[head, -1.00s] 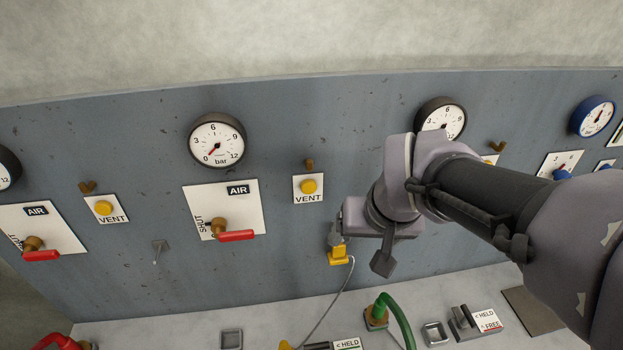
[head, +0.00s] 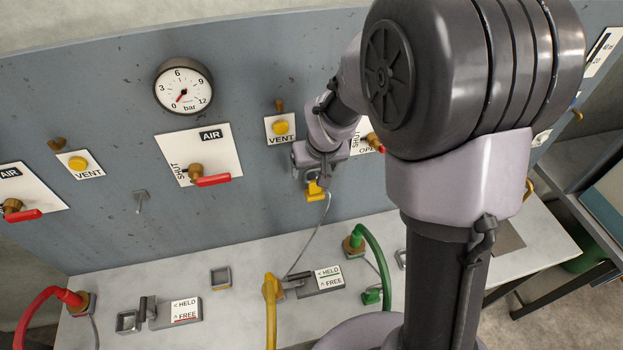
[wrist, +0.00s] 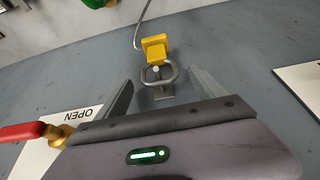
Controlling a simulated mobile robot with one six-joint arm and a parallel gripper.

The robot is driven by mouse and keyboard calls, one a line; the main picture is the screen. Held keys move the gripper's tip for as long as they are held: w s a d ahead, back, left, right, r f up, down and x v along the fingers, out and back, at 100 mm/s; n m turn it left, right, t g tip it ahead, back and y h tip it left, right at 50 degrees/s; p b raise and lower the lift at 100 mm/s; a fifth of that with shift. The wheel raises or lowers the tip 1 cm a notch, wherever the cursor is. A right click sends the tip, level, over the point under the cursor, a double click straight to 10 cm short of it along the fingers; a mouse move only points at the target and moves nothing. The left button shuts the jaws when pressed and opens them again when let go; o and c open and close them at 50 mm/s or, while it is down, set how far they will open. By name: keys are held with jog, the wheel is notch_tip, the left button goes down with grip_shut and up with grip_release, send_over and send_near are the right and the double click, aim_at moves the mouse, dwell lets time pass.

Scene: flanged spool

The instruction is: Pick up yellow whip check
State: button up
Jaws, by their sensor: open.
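The yellow whip check end (head: 315,192) hangs at the blue-grey panel, with a thin grey cable running down from it to the bench. In the wrist view its yellow block (wrist: 155,48) joins a metal loop (wrist: 160,75), which is at a small hook plate on the panel. My gripper (wrist: 161,80) is open, with one finger on each side of the loop and a gap on both sides. The yellow block is just beyond the fingertips. In the head view my gripper (head: 314,172) is right above the yellow block and hides the loop and hook.
A red-handled valve (head: 210,180) and a yellow vent button (head: 281,127) are on the panel to the left. On the bench below stand a yellow hose (head: 270,310), a green hose (head: 378,255) and held/free latches (head: 318,280). An empty hook (head: 140,200) is further left.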

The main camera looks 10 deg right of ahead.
jog(key=shift+w+f, duration=0.25)
jog(key=shift+f, duration=0.25)
jog(key=shift+s, duration=0.1)
jog(key=shift+r, duration=0.1)
jog(key=shift+c, duration=1.1)
grip_shut()
jog(key=shift+r, duration=0.1)
